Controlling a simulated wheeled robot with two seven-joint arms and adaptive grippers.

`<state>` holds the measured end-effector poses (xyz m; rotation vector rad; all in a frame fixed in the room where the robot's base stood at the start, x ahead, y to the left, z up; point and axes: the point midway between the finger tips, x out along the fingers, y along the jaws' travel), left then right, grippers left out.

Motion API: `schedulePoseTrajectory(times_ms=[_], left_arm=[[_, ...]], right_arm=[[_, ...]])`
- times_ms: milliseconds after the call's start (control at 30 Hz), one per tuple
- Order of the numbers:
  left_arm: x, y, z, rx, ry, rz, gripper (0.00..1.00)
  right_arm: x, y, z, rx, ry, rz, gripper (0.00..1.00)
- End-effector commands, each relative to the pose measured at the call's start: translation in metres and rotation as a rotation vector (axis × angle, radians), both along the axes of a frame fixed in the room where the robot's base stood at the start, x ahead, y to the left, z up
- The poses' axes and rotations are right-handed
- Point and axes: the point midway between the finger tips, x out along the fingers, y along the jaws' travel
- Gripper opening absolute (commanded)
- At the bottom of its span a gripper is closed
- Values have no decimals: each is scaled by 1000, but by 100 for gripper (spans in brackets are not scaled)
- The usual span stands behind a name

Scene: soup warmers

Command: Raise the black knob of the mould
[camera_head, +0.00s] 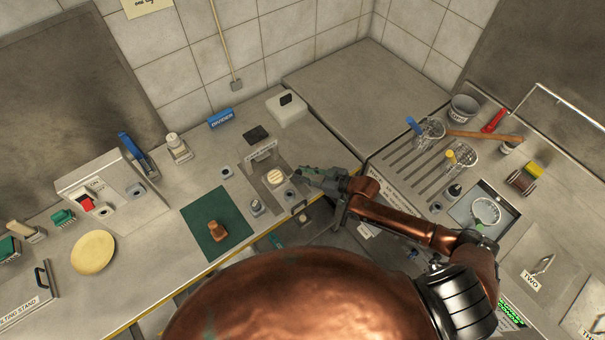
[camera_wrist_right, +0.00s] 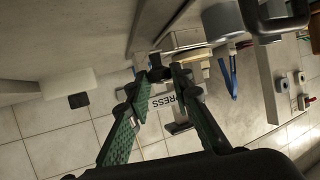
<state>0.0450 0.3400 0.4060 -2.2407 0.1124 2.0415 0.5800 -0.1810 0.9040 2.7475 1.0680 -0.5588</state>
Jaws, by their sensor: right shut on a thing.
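My right gripper (camera_head: 303,172) reaches in from the right over the front edge of the counter, beside the press. In the right wrist view its green fingers (camera_wrist_right: 162,78) are closed on a small dark piece, which I take to be the black knob (camera_wrist_right: 156,74). The fingers mostly hide it. A cream round part (camera_wrist_right: 190,72), likely of the mould, shows just beside the fingertips. The press (camera_head: 262,152) has a white label and a black pad behind it; its PRESS label (camera_wrist_right: 190,100) also shows in the wrist view. My left gripper is not in view.
A green mat (camera_head: 205,243) with a brown wooden piece (camera_head: 217,229) lies left of the press. A white block (camera_head: 287,108) is behind the press. The right counter holds strainers (camera_head: 431,127) and a slotted rack.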

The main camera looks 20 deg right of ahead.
Motion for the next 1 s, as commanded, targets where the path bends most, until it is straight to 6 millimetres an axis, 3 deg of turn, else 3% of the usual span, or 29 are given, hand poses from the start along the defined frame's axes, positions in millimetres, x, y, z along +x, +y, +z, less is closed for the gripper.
schedulePoseTrajectory(times_ms=[267,567,733,1000], left_arm=[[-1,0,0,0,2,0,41],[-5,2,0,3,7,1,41],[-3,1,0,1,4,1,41],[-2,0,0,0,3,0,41]], right_arm=[[3,0,5,3,-10,0,37],[1,-1,4,2,-7,0,37],[-13,-15,11,0,-8,0,37],[-52,-50,32,-1,-7,0,37]])
